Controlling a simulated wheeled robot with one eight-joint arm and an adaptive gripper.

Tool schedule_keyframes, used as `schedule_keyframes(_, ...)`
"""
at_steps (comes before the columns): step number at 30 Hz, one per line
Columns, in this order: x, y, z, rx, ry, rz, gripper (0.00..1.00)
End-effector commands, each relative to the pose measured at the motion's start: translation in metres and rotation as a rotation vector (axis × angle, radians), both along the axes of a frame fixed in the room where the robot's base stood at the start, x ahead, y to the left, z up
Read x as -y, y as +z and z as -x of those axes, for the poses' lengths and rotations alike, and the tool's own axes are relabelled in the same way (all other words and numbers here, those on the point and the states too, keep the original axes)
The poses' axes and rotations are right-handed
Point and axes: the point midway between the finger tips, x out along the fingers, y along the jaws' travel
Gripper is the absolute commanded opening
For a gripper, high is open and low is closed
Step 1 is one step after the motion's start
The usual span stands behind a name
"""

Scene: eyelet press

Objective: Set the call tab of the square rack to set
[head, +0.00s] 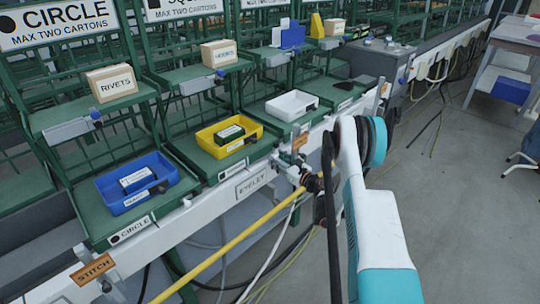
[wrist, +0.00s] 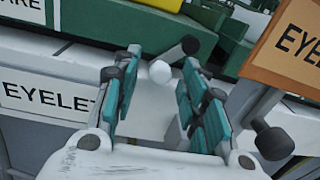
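The square rack's shelf holds a yellow tray (head: 222,137) with a dark green carton in it; its label (wrist: 22,6) is cut off to "ARE" in the wrist view. My gripper (wrist: 155,95) is open and empty. Its fingers point at the white ball, which shows between and beyond the tips, apart from both. In the head view my gripper (head: 308,182) is low at the rail, partly hidden by my arm.
An orange EYELET sign (wrist: 290,48) on a clamp post stands close right of my fingers. The white rail (head: 255,182) runs below the shelves. A blue tray (head: 137,183) is left, a white tray (head: 292,105) right. A yellow pipe (head: 235,243) crosses in front.

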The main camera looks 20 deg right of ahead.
Motion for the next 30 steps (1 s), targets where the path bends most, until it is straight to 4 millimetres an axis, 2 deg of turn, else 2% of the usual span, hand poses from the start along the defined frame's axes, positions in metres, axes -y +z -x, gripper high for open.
schedule_keyframes(9, 0.0005, 0.0001, 0.0005, 0.0, -0.001, 0.0, 0.39)
schedule_keyframes(10, 0.0005, 0.0001, 0.0005, 0.0, -0.001, 0.0, 0.37)
schedule_keyframes(15, 0.0004, 0.0001, 0.0004, 0.0, -0.001, 0.0, 0.0)
schedule_keyframes(22, 0.0012, -0.0006, 0.0001, 0.006, -0.001, 0.017, 0.0)
schedule_keyframes(30, 0.0067, -0.0045, -0.0017, 0.062, -0.002, 0.166, 0.0)
